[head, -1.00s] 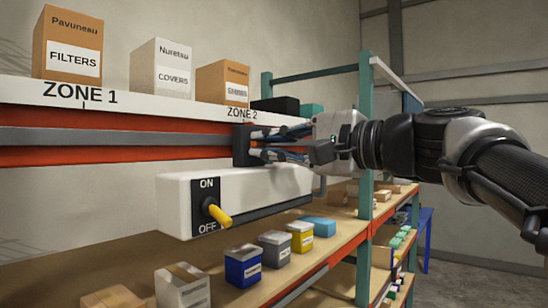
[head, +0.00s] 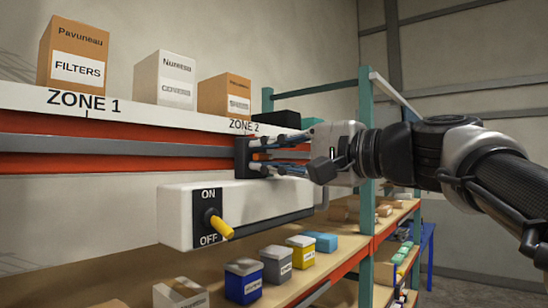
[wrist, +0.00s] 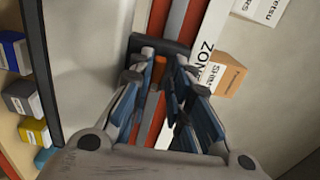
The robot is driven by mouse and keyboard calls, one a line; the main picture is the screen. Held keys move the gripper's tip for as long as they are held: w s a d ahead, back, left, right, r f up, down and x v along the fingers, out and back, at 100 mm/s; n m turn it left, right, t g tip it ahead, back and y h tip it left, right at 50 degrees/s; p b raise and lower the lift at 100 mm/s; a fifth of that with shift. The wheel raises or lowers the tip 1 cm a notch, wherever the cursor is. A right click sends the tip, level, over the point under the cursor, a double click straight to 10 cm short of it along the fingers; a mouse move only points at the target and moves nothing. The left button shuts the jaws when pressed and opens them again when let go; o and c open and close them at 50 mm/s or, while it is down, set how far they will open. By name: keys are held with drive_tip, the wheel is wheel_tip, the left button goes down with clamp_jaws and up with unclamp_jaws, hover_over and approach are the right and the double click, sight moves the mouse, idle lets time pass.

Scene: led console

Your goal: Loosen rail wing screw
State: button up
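A black block (head: 242,158) sits on the grey and red rail (head: 120,147) beneath the ZONE 2 label. A white console (head: 270,203) with a yellow lever (head: 221,227) between ON and OFF hangs below it. My gripper (head: 254,157) is at the right side of the block, one finger above the other. In the wrist view, the fingers (wrist: 165,56) stand apart, with their tips close to the black block (wrist: 165,43). Orange shows between them, but I cannot tell whether it is rail or screw. I cannot make out the wing screw.
Boxes (head: 75,55) stand on the shelf above the rail. Small coloured bins (head: 243,282) stand on the wooden shelf below. A teal post (head: 365,215) rises behind my arm. Open floor shows at the right.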

drive_tip(key=shift+a, duration=0.1)
drive_tip(key=shift+s+d+f, duration=0.1)
drive_tip(key=shift+s+d, duration=0.15)
drive_tip(key=shift+d, duration=0.25)
drive_tip(key=v, duration=1.1)
drive_tip(key=shift+s, duration=0.15)
